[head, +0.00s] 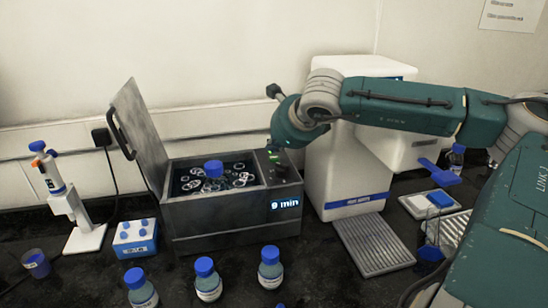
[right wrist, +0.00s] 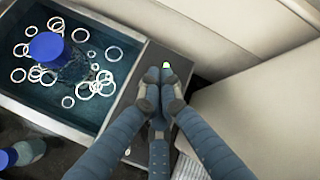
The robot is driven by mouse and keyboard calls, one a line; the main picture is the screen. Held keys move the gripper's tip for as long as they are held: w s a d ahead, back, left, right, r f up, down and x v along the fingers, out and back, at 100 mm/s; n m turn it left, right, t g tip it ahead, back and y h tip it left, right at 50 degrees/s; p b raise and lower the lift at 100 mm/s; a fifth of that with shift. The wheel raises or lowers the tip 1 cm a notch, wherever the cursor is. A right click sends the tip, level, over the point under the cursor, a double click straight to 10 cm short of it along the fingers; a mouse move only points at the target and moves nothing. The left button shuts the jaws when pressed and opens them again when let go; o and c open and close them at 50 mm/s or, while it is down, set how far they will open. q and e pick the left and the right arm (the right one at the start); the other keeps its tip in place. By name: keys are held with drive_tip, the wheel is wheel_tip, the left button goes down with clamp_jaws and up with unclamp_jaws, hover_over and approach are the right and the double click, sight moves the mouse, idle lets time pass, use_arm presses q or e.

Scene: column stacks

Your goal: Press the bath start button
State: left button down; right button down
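The bath (head: 237,222) is a dark metal box with its lid (head: 140,128) standing open at the left. Its front display (head: 285,203) reads "9 min". A blue-capped bottle (head: 213,170) stands in the water among white rings; it also shows in the right wrist view (right wrist: 47,47). My right gripper (head: 275,150) is over the panel strip at the bath's right end. In the right wrist view its fingertips (right wrist: 159,76) are together and empty, right beside a small green-and-white lit spot (right wrist: 166,65). The fingers partly hide the panel, and I cannot tell whether they touch it. My left gripper is not in view.
A white machine (head: 330,175) stands close to the bath's right. A pipette on a stand (head: 62,200) and a blue-and-white tube rack (head: 135,238) are at the left. Several blue-capped bottles (head: 208,280) stand in front of the bath.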

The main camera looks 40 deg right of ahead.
sight(274, 159)
drive_tip(key=shift+r+p, duration=1.1)
drive_tip(key=shift+r, duration=1.45)
drive_tip(key=shift+f, duration=0.1)
